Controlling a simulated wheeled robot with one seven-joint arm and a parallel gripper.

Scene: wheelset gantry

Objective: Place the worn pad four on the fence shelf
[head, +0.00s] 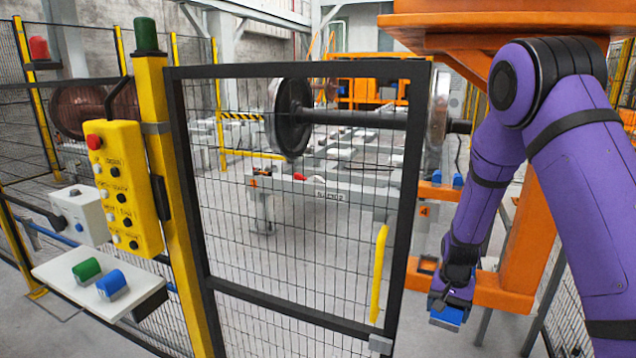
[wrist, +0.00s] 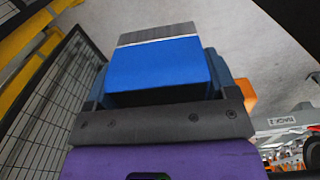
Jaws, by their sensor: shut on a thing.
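My gripper (head: 454,292) hangs low on the right in the head view, beside the fence gate. It is shut on a blue pad with a grey face (head: 448,314), which I take to be the worn pad; no number on it can be read. The pad also fills the upper middle of the wrist view (wrist: 160,68), held between the jaws. The fence shelf (head: 146,280) is the white plate at the lower left, well away from my gripper. A green pad (head: 87,270) and another blue pad (head: 111,283) lie on it side by side.
A black mesh gate (head: 300,240) and yellow post (head: 168,190) stand between my gripper and the shelf. A yellow button box (head: 124,185) hangs above the shelf. Orange brackets (head: 500,290) are close to my gripper, with blue pads (head: 457,180) above. A wheelset (head: 350,118) stands behind the gate.

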